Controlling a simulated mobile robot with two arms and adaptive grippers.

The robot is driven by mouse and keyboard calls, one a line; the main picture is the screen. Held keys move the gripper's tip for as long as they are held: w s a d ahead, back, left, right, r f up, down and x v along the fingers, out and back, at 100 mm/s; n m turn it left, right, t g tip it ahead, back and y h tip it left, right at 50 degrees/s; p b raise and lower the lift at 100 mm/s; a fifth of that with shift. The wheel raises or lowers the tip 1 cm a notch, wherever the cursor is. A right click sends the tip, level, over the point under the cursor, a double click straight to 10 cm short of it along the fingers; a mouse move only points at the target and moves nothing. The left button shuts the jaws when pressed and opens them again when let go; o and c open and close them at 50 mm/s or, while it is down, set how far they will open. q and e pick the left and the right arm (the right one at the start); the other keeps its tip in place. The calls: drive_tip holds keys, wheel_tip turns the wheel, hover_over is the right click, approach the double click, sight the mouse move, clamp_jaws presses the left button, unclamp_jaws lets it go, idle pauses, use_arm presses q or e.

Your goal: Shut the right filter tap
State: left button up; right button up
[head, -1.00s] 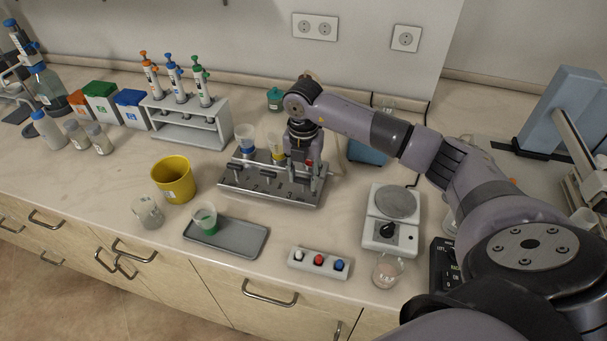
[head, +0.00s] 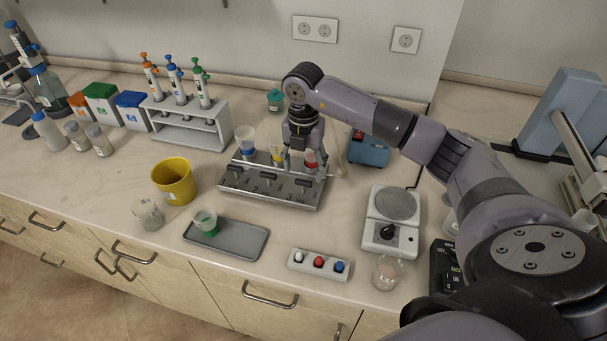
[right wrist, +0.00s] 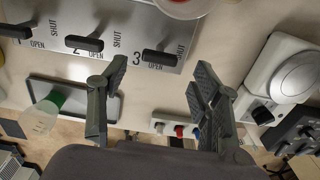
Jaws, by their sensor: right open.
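The filter manifold (head: 262,196) is a grey metal block with three black taps and cups on top. The right filter tap (head: 302,183), by the number 3, also shows in the right wrist view (right wrist: 160,57). Its black handle lies along the block, beside the OPEN marking; SHUT is printed off its other end. My right gripper (head: 304,160) is open above the right end of the manifold, by the red filter cup (head: 311,160). In the right wrist view its fingers (right wrist: 160,75) are apart and empty, and the handle appears between and beyond their tips. My left gripper is out of view.
The middle tap (head: 268,176) is close to the left. A cup with yellow content (head: 277,154) stands beside the gripper. A grey tray (head: 245,242), a three-button box (head: 318,264) and a scale (head: 380,232) stand in front. A blue device (head: 367,150) is behind right.

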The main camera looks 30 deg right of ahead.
wheel_tip(320, 180, up, 8)
drive_tip(key=shift+r, duration=0.2)
idle(0.3)
wheel_tip(320, 180, up, 8)
drive_tip(key=p, duration=0.6)
hover_over(304, 181)
drive_tip(key=shift+f, duration=0.1)
drive_tip(key=shift+f, duration=0.1)
idle(0.5)
